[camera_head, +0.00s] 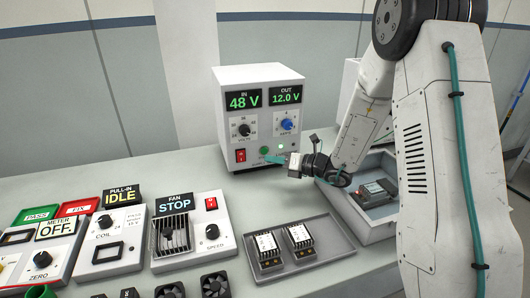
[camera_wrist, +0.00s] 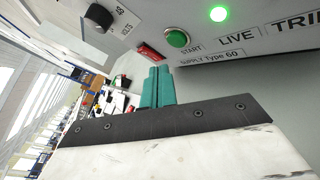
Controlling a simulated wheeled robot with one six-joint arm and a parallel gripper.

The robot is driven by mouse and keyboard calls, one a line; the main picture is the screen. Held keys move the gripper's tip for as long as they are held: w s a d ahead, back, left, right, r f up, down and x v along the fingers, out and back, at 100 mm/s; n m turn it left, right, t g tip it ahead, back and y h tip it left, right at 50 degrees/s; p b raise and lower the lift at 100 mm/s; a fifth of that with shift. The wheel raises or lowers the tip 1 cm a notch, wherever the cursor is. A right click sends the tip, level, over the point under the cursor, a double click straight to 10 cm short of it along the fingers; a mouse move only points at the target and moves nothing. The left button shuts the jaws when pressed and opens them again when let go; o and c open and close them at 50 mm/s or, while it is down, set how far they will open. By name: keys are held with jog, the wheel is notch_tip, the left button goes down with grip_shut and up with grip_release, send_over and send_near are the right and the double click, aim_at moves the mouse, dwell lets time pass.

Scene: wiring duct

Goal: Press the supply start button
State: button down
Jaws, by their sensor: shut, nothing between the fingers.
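The supply box (camera_head: 231,122) is white, with IN 48 V and OUT 12.0 V displays, and stands at the back of the bench. Its round green start button (camera_head: 264,150) is low on the front face. In the wrist view the button (camera_wrist: 177,38) sits above the label START, beside a lit green lamp (camera_wrist: 218,13). My gripper (camera_head: 268,157) is close in front of the panel by the button. In the wrist view its teal fingers (camera_wrist: 157,70) are shut and empty, with tips below the button in the picture and apparently apart from it.
A red rocker switch (camera_head: 241,155) is left of the button, below a black knob (camera_head: 244,130). A grey tray (camera_head: 337,264) with two modules lies in front. A grey bin (camera_head: 362,226) stands right, under my arm. Control boxes (camera_head: 212,232) fill the left.

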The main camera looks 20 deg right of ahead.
jog(key=shift+s, duration=1.6)
jog(key=s+a+r+n+g, duration=0.5)
jog(key=s+r+n+g, duration=0.1)
jog(key=s+n, duration=0.4)
jog(key=s+a+r+n+g, duration=0.5)
jog(key=s+r+n, duration=0.2)
jog(key=s+n, duration=0.35)
jog(key=s+d+r+n+h, duration=0.2)
jog(key=s+d+n+h, duration=0.9)
jog(key=s+n, duration=0.3)
jog(key=shift+s+d+t+h, duration=0.3)
jog(key=shift+s+d+t, duration=0.1)
jog(key=shift+s+d, duration=0.3)
